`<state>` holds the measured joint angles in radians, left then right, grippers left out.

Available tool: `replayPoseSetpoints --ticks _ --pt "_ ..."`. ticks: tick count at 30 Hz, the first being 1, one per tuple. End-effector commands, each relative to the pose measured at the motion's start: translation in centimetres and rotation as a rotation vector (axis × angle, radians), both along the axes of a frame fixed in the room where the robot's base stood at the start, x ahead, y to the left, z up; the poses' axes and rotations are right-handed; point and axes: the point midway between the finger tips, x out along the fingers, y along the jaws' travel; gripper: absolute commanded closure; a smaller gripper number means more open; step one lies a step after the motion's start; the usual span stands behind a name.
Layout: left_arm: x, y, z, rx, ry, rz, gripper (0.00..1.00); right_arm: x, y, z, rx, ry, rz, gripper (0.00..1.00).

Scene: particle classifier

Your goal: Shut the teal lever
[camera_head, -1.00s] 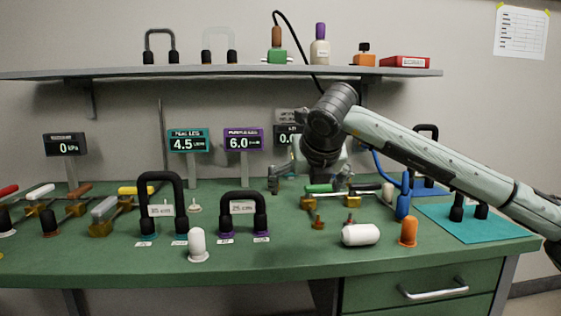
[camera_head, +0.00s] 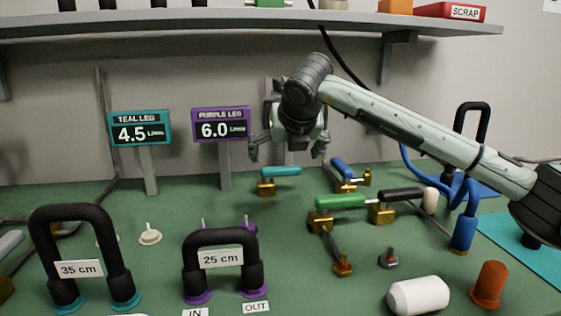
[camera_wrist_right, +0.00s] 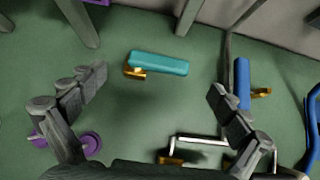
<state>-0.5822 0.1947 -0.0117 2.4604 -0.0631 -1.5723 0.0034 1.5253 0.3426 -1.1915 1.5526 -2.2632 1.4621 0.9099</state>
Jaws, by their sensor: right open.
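The teal lever (camera_head: 281,171) sits on a small brass valve (camera_head: 266,186) toward the back of the green bench, its handle lying sideways to the right. It also shows in the right wrist view (camera_wrist_right: 160,63), ahead of the fingertips and between their lines. My right gripper (camera_head: 287,152) is above and just behind or over the teal lever in the head view, fingers pointing down. In the right wrist view it (camera_wrist_right: 158,90) is spread wide and empty, apart from the lever. My left gripper is not in view.
A blue-handled valve (camera_head: 342,169) stands close right of the teal lever. Green (camera_head: 339,201) and black (camera_head: 402,195) handles are in front. Teal (camera_head: 141,132) and purple (camera_head: 221,128) displays stand behind left.

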Motion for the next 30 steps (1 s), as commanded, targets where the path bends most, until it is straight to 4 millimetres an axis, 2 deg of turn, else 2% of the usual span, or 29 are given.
replayPoseSetpoints --ticks 9,21,30 --pt "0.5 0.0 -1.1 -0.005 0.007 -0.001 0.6 3.2 0.7 -3.3 0.0 0.002 0.0 0.0" --pt "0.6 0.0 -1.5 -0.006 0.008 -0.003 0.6 3.8 0.8 -3.9 0.0 0.0 0.001 0.01" --pt "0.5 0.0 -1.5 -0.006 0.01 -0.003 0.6 3.8 0.8 -3.9 0.0 0.0 0.001 0.39"
